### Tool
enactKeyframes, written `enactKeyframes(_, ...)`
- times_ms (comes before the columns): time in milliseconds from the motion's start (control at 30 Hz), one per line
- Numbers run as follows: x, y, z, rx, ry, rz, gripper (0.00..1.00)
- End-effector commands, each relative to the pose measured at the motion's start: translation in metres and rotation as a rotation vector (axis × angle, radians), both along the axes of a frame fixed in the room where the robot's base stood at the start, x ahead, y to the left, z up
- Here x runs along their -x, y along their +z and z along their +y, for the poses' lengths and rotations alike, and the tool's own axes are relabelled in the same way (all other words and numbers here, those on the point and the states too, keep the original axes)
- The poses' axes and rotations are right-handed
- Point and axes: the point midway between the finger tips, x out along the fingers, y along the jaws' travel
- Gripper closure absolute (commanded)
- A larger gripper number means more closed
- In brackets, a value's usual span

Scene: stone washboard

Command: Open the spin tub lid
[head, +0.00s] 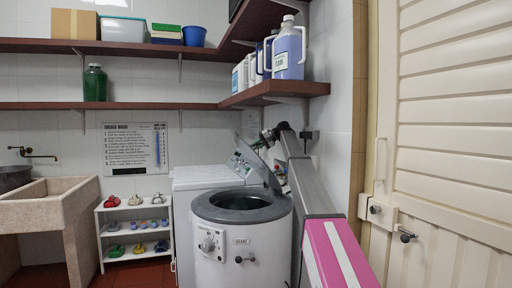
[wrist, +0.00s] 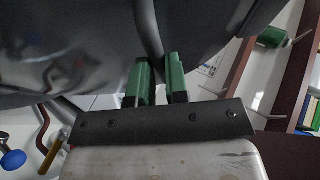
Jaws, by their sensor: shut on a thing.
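The spin tub (head: 241,245) is a white round-fronted drum with a dark grey rim, in the middle of the head view. Its grey lid (head: 262,168) stands raised and tilted at the back right of the rim, and the round tub opening shows. My arm reaches up from the lower right and bends over behind the lid. In the wrist view, my gripper (wrist: 158,78) has its green fingers shut on the edge of the grey lid (wrist: 75,50), which fills the upper part of that view. The exact contact is partly hidden by the fingers.
A white machine (head: 200,180) stands behind the tub. A wooden shelf (head: 275,90) with bottles (head: 289,52) hangs above it. A small white rack (head: 133,230) and a stone washboard sink (head: 50,195) are at left. A cream shuttered door (head: 450,120) is at right.

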Motion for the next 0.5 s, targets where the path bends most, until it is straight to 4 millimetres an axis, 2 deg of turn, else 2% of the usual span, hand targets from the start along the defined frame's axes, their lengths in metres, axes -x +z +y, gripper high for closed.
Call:
enactKeyframes(33,0.0002,-0.0045,-0.0033,0.01,-0.003,0.002,1.0)
enactKeyframes(67,0.0002,-0.0046,-0.0033,0.01,-0.003,0.002,0.79)
enactKeyframes(100,0.0003,-0.0044,-0.0033,0.009,-0.003,0.002,0.66)
enactKeyframes(133,0.0002,-0.0042,-0.0032,0.009,-0.003,0.002,0.6)
enactKeyframes(500,-0.0003,0.0025,-0.0017,0.006,-0.003,0.001,0.6)
